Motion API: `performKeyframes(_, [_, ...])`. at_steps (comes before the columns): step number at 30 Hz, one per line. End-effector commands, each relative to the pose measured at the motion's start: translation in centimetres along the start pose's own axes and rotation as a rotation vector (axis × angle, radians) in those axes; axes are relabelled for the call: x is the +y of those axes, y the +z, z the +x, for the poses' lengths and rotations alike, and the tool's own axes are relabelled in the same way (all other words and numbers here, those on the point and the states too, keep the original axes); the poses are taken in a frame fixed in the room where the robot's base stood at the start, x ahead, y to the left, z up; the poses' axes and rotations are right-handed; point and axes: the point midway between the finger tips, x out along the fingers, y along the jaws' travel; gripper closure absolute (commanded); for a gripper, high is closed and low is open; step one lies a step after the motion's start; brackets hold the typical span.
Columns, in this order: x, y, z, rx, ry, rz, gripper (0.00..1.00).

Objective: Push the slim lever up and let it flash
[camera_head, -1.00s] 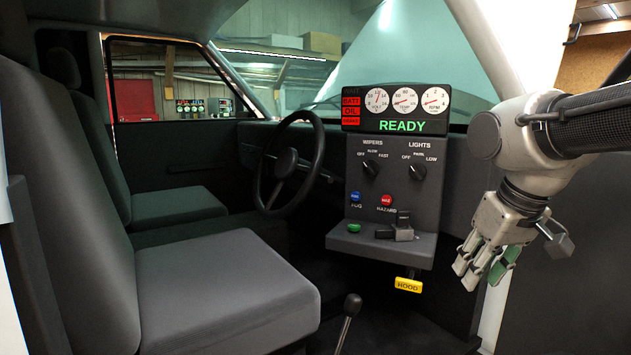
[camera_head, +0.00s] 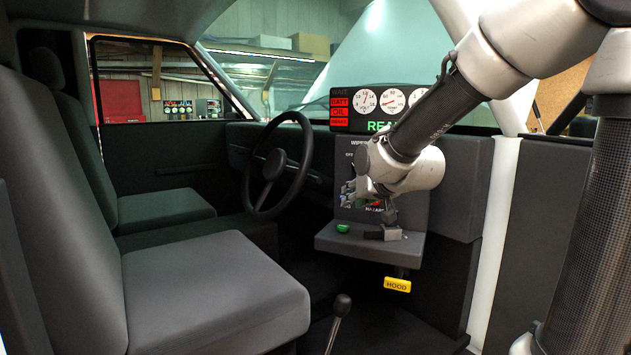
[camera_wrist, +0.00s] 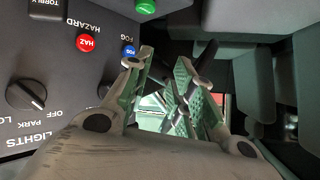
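A slim dark stalk (camera_head: 321,178) sticks out to the right of the steering wheel (camera_head: 277,165) in the head view. It is small and dark there, so its exact tilt is hard to tell. My gripper (camera_head: 346,198) is in front of the dash panel, right of the stalk, with its fingers toward the wheel. In the wrist view my gripper (camera_wrist: 163,72) is open, its green-padded fingers apart. A thin dark rod (camera_wrist: 207,54) shows by the right finger; I cannot tell whether it is the stalk or touches the finger. No hold is visible.
The dash panel with its blue FOG button (camera_wrist: 129,51), red HAZARD button (camera_wrist: 86,43) and light knob (camera_wrist: 27,95) lies close beside my gripper. A shelf (camera_head: 335,240) with a green button (camera_head: 342,228) juts out below. The yellow HOOD handle (camera_head: 397,284) hangs under it.

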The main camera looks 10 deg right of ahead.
Motion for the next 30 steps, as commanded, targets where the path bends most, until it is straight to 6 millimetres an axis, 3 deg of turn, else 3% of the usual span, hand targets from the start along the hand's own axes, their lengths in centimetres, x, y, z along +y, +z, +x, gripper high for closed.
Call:
performKeyframes(1, [-1.0,-0.8,2.9,0.067,-0.01,0.013,0.76])
performKeyframes(3, [-2.1,-2.4,5.9,0.186,-0.018,0.033,0.76])
performKeyframes(7, [-3.5,-4.0,9.4,0.36,-0.022,0.059,0.76])
performKeyframes(14, [-4.2,-5.0,11.3,0.491,-0.02,0.072,0.76])
performKeyframes(30, [-4.3,-8.5,17.6,0.495,-0.02,0.072,0.76])
